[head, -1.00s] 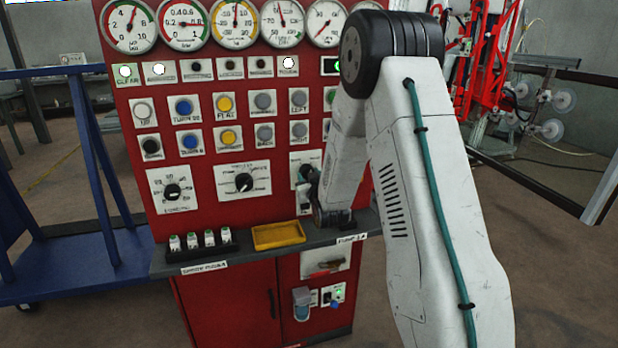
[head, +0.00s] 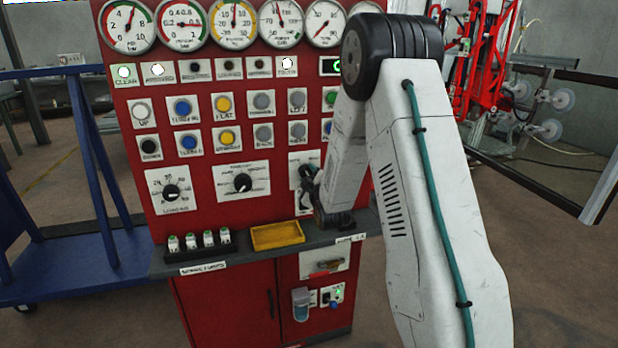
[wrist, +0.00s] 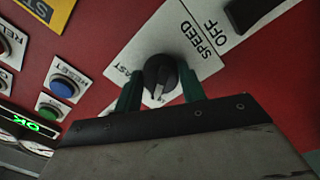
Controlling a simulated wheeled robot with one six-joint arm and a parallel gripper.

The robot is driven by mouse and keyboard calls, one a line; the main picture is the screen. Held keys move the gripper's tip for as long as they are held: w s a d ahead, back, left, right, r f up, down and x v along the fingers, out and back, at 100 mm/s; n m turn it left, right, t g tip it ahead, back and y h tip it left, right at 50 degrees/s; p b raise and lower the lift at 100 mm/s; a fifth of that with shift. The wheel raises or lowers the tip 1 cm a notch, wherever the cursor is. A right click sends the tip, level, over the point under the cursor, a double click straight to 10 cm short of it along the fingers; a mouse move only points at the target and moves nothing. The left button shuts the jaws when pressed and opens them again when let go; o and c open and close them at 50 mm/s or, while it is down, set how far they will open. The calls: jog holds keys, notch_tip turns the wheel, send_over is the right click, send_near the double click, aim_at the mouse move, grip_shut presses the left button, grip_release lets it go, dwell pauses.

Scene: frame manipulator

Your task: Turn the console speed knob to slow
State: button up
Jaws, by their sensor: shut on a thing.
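My gripper (wrist: 160,90) is shut on the knob, with one green finger on each side. The pointer line runs toward the gripper's palm; the label nearest its tip is hidden behind the gripper. In the head view my gripper (head: 311,182) is at the right-hand plate of the red console (head: 225,150), and my arm and wrist cover much of that plate.
Two other knobs, the left dial (head: 171,193) and the middle dial (head: 242,183), sit left of my gripper. A grey shelf (head: 215,258) below carries a yellow tray (head: 277,235) and several small bottles. Buttons, including a blue one (wrist: 62,88), are close to the gripper.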

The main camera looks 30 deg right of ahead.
jog(key=shift+n, duration=0.7)
jog(key=o, duration=1)
jog(key=v, duration=0.8)
jog(key=shift+w, duration=0.1)
